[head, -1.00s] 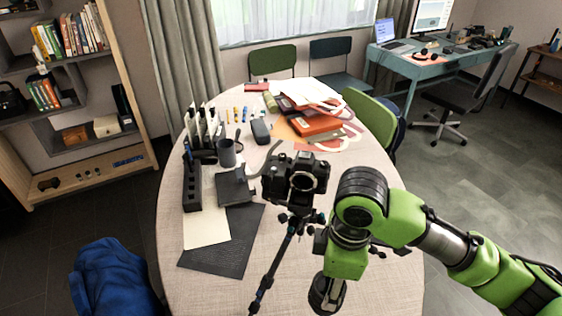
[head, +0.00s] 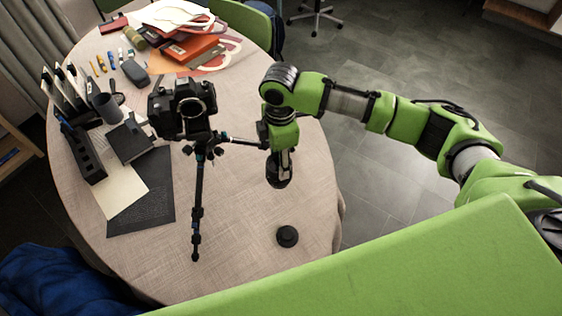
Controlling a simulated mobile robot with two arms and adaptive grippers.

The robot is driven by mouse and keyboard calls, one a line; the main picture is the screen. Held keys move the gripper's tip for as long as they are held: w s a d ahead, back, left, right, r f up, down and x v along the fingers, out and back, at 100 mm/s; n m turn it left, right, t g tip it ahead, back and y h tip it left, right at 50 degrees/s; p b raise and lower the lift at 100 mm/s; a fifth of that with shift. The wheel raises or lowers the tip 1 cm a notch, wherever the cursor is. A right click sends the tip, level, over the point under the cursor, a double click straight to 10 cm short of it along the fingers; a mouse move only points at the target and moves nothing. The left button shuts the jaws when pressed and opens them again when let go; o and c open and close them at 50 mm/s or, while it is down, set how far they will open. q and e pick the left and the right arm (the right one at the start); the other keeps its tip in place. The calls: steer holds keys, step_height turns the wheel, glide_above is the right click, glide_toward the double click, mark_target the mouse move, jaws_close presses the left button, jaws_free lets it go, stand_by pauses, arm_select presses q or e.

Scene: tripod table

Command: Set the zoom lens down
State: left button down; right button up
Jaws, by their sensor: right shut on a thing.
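My right gripper (head: 283,160) points down over the right part of the round table (head: 235,255). It is shut on a dark cylinder at its lower end, which appears to be the zoom lens (head: 279,183). The gripper covers much of the lens, and I cannot tell whether the lens touches the table. A black camera body (head: 176,112) with a bare round mount at its front stands on a tripod (head: 197,205), left of my right gripper. My left gripper is not in view.
A small black round piece (head: 287,236) lies on the table below the lens in the picture. The cloth around it is clear. A dark mat (head: 150,205), a black slotted block (head: 82,152) and a grey mug (head: 107,108) are left; papers and books (head: 190,48) lie at the back.

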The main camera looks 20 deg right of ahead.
steer(key=shift+w+d+f, duration=0.25)
steer(key=shift+w+f, duration=0.2)
steer(key=shift+f, duration=0.1)
steer(key=f, duration=0.1)
steer(key=f+p, duration=0.1)
steer(key=shift+w+d+f, duration=0.15)
steer(key=shift+d+f, duration=0.05)
steer(key=shift+f, duration=0.65)
steer(key=o, duration=1.2)
step_height(320, 180, up, 11)
steer(key=shift+f+b, duration=0.2)
steer(key=shift+b, duration=0.7)
steer(key=shift+r, duration=0.75)
steer(key=shift+f, duration=0.1)
